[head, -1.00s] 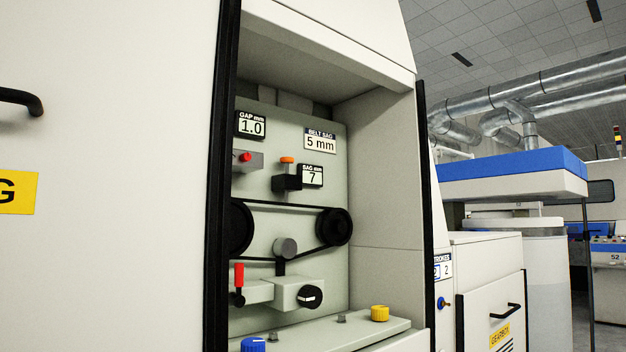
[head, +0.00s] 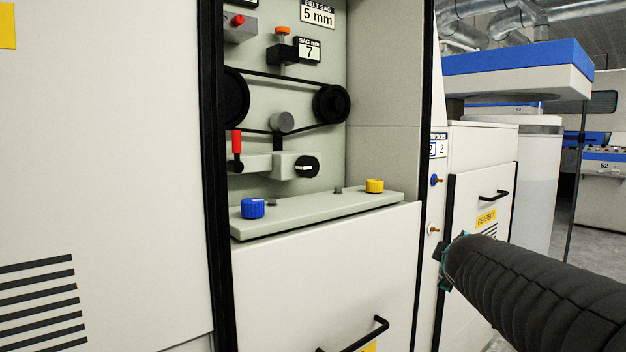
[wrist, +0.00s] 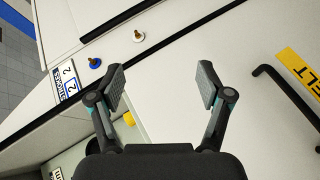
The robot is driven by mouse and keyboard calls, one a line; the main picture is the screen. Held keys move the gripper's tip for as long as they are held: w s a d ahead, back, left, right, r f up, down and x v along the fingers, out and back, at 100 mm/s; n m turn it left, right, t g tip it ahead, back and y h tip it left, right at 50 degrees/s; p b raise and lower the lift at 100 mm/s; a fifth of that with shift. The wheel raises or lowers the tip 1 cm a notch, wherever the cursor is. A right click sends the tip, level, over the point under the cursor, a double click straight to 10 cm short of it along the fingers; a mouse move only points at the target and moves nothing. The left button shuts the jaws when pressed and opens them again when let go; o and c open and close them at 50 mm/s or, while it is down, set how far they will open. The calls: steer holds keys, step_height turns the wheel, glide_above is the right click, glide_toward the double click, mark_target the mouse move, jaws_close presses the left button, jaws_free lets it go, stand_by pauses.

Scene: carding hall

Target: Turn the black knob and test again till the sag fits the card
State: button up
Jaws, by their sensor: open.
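The black knob (head: 307,167) with a white mark sits on a grey block low in the open bay. The belt (head: 290,82) runs around two black pulleys above it. The sag display (head: 308,50) reads 7, and the belt sag card (head: 317,14) reads 5 mm. An orange-topped plunger (head: 283,42) stands beside the display, above the belt and apparently just touching it. My gripper (wrist: 163,88) is open and empty in the wrist view, outside the bay. In the head view my dark arm reaches in from the lower right, well apart from the knob.
A red-handled lever (head: 237,145) stands left of the knob. A blue knob (head: 253,208) and a yellow knob (head: 375,186) sit on the ledge below. The bay has black edge strips at both sides. A drawer handle (head: 355,335) sticks out below.

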steer(key=w+a+r+n+t+y, duration=0.3)
steer(key=w+a+r+n+y, duration=0.1)
steer(key=r+n, duration=0.4)
steer(key=w+a+r+n+t+y, duration=0.2)
steer(key=w+a+r+n+y, duration=0.25)
steer(key=n, duration=0.55)
steer(key=n+g+y, duration=0.4)
steer(key=n+y, duration=0.4)
steer(key=n, duration=0.8)
glide_toward(312, 169)
steer(key=shift+h, duration=0.25)
steer(key=x, duration=0.9)
steer(key=shift+w+a+r+p, duration=0.1)
steer(key=shift+a+r+p, duration=0.05)
steer(key=shift+a+p, duration=0.2)
steer(key=c, duration=1.2)
